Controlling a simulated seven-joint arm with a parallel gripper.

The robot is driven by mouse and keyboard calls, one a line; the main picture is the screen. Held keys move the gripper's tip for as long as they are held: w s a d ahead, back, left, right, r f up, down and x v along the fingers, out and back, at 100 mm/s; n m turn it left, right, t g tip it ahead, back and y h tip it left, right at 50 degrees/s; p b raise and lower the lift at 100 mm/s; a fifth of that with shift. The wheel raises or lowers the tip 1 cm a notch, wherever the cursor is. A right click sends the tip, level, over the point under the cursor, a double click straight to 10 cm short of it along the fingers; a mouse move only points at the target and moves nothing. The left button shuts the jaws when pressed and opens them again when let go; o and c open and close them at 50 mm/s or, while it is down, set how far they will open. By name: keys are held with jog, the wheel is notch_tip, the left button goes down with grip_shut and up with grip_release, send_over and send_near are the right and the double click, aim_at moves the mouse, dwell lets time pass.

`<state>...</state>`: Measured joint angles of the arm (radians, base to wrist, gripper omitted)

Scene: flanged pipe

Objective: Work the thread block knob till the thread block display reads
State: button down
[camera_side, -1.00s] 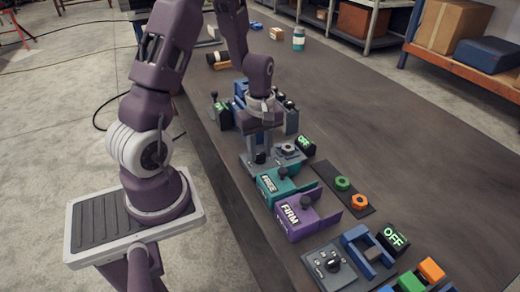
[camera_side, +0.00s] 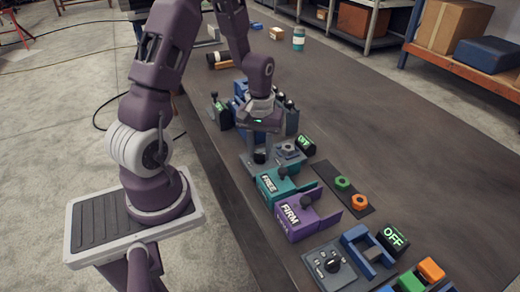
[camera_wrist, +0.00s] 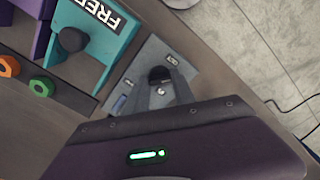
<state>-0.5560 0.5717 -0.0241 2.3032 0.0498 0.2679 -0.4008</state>
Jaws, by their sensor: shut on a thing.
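A grey block (camera_side: 250,161) with a black knob (camera_side: 260,157) sits on the bench under my gripper (camera_side: 260,148). I take it as the thread block; no lettering names it. The grey block (camera_wrist: 180,100) is partly hidden behind the fingers there.
A teal block marked FREE (camera_side: 280,186) and a purple block marked FIRM (camera_side: 302,216) stand close in front. A dark strip (camera_side: 335,180) carries green and orange rings. Blue and dark devices (camera_side: 290,118) crowd behind my gripper.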

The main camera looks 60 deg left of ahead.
aim_at(260, 154)
jog(key=m, duration=0.5)
jog(key=shift+m, duration=0.4)
dwell(0.4)
jog(key=c, duration=1)
grip_release()
jog(key=shift+c, duration=0.2)
notch_tip(260, 154, up, 7)
jog(key=shift+r, duration=0.1)
jog(key=shift+r, duration=0.1)
jog(key=s+d+r+m+t+y, duration=0.1)
jog(key=s+d+r+m+t, duration=0.15)
jog(key=d+r, duration=0.65)
jog(key=s+d+r+m+t+h, duration=0.1)
jog(key=s+d+r+m+t, duration=0.1)
jog(key=s+d+r, duration=0.4)
jog(key=s+r+t, duration=0.1)
jog(key=s, duration=0.3)
jog(key=shift+s+d, duration=0.2)
jog(key=shift+d, duration=0.15)
